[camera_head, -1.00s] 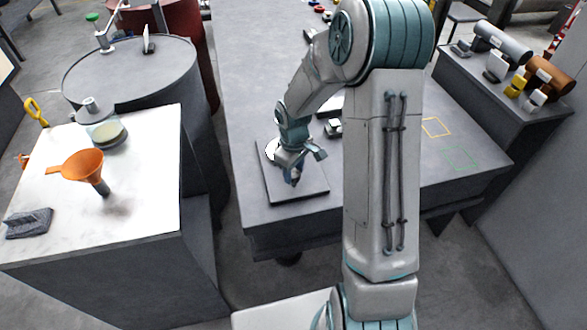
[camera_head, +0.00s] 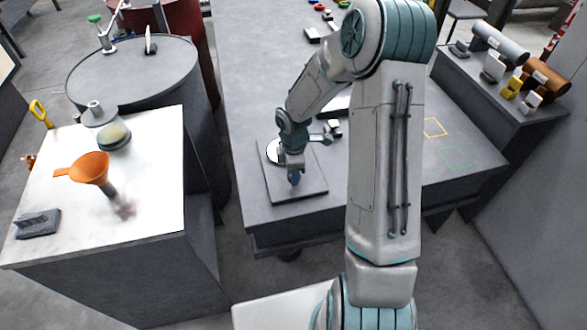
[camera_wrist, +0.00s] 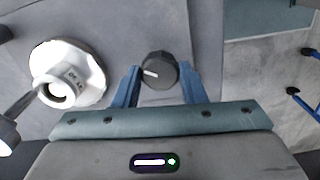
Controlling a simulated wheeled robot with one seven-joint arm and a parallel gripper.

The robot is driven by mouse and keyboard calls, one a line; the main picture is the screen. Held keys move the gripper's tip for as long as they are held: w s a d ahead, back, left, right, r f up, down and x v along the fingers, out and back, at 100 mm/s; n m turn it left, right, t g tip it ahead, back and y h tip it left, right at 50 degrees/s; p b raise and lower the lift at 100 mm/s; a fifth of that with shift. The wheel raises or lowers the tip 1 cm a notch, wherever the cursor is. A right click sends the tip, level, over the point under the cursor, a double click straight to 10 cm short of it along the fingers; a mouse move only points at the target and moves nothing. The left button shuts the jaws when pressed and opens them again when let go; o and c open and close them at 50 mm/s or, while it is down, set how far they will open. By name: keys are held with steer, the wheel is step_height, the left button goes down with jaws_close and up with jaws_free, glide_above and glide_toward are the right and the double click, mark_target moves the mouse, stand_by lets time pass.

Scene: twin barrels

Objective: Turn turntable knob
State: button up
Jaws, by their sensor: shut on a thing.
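The turntable knob (camera_wrist: 157,71) is a small dark round knob with a white pointer line, seen between my fingers in the wrist view. It stands on a grey base plate (camera_head: 314,187), which lies near the front edge of the middle table. A white round turntable disc (camera_wrist: 91,73) with a lettered piece on it sits left of the knob. It also shows behind my wrist in the head view (camera_head: 271,147). My gripper (camera_wrist: 158,75) points down over the plate, its two blue fingers shut on the knob's sides. In the head view my gripper (camera_head: 294,180) hides the knob.
A white-topped stand (camera_head: 150,185) at the left carries an orange funnel (camera_head: 90,168) and a grey block (camera_head: 38,223). Barrels (camera_head: 135,72) stand behind it. Small items lie behind the plate. The table is clear around the yellow and green outlines at right.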

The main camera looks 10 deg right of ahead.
steer(key=shift+w+r+n, duration=0.1)
steer(key=shift+n, duration=0.3)
steer(key=o, duration=1)
step_height(320, 180, up, 14)
steer(key=shift+f, duration=0.1)
steer(key=shift+p, duration=0.3)
